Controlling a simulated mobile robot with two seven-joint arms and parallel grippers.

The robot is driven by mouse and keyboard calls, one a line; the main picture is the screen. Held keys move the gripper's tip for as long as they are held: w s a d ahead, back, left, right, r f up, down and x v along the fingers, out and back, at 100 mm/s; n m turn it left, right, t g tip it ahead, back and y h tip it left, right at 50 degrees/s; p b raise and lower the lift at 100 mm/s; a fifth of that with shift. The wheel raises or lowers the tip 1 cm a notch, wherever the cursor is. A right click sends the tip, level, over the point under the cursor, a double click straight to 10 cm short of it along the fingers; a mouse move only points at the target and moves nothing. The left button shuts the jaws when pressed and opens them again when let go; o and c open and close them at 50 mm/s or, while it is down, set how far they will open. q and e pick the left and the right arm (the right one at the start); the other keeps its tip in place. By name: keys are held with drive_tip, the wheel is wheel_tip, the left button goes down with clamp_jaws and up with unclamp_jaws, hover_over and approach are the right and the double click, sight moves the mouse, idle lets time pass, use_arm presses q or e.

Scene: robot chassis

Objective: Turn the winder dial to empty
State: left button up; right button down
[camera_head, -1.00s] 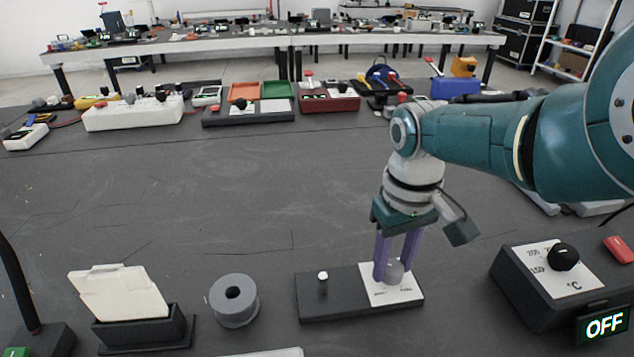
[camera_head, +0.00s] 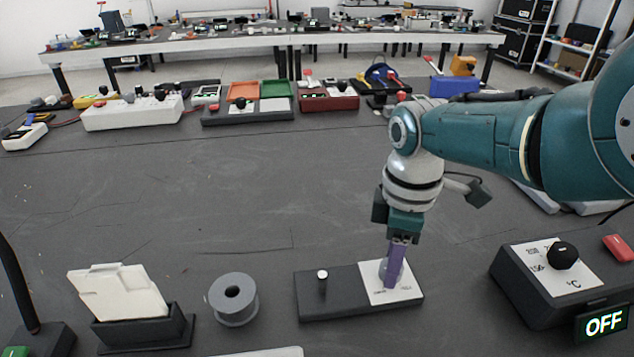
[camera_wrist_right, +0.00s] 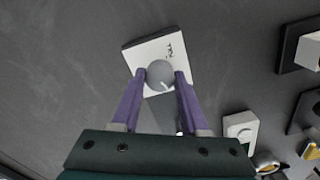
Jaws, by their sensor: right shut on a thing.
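The winder is a dark flat base (camera_head: 340,308) with a white label plate (camera_head: 405,293) at its right end and a small white-topped post (camera_head: 322,277) at its left. A round grey dial (camera_wrist_right: 160,74) sits on the white plate. My right gripper (camera_head: 391,280) points down over the plate, its purple fingers shut on the dial from both sides. In the right wrist view the fingers of the gripper (camera_wrist_right: 160,78) flank the dial, and a light mark shows on its face. My left gripper is not in view.
A black box with a knob (camera_head: 563,256) and an OFF display stands at right. A grey ring (camera_head: 233,299) and a white card in a dark holder (camera_head: 143,333) stand at left. The table behind the winder is clear.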

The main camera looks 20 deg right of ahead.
drive_tip(key=shift+r+n, duration=0.1)
drive_tip(key=shift+n, duration=2.2)
drive_tip(key=shift+c, duration=2.1)
unclamp_jaws()
wheel_tip(320, 180, up, 8)
drive_tip(key=p, duration=0.6)
drive_tip(key=shift+r+p, duration=0.15)
drive_tip(key=shift+p, duration=0.25)
drive_tip(key=shift+r+p, duration=0.3)
drive_tip(key=shift+r, duration=0.45)
drive_tip(key=shift+s, duration=0.1)
